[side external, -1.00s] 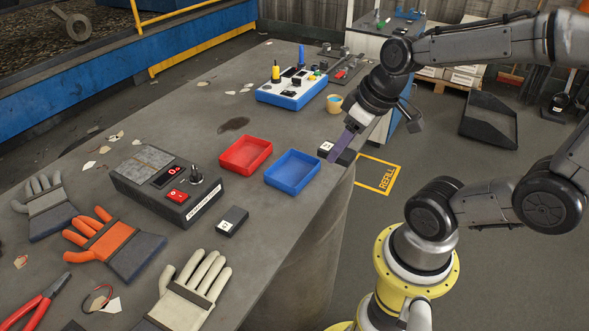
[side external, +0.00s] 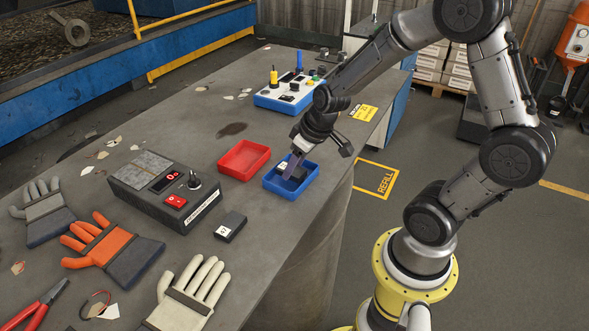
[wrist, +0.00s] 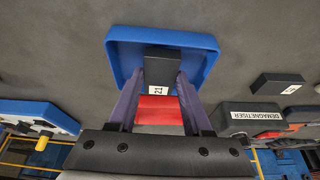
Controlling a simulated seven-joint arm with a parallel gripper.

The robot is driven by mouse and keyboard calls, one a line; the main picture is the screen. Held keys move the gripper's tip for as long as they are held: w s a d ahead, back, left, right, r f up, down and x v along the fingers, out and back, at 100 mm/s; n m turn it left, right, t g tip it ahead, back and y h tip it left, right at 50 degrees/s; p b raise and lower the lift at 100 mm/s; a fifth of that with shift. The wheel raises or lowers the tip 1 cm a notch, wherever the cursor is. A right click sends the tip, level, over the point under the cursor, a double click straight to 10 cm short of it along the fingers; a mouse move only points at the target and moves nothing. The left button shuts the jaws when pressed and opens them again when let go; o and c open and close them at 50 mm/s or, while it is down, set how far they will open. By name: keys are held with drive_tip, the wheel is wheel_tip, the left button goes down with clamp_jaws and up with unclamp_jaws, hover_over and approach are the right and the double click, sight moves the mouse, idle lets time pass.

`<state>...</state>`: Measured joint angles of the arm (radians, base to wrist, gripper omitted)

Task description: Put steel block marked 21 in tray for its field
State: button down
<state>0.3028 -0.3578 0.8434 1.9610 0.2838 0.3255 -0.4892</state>
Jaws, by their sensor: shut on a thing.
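The steel block marked 21 (wrist: 160,67) is dark with a white label, held between my two purple fingers. My gripper (side external: 294,164) is shut on it, low inside the blue tray (side external: 312,186). In the wrist view the blue tray (wrist: 117,61) surrounds the block on several sides. I cannot tell whether the block touches the tray floor. The red tray (side external: 236,172) is empty and stands just left of the blue one; part of it also shows in the wrist view (wrist: 158,112).
The grey demagnetiser (side external: 150,199), with a red display and red button, stands left of the trays. Another dark labelled block (side external: 231,227) lies in front of it. Gloves (side external: 105,248) and red pliers (side external: 40,303) lie at the front left. A blue-white control box (side external: 283,98) stands behind.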

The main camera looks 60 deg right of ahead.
drive_tip(key=shift+w+f, duration=0.1)
drive_tip(key=shift+f, duration=0.5)
drive_tip(key=shift+f, duration=0.15)
drive_tip(key=shift+c, duration=1.7)
unclamp_jaws()
drive_tip(key=shift+f, duration=0.1)
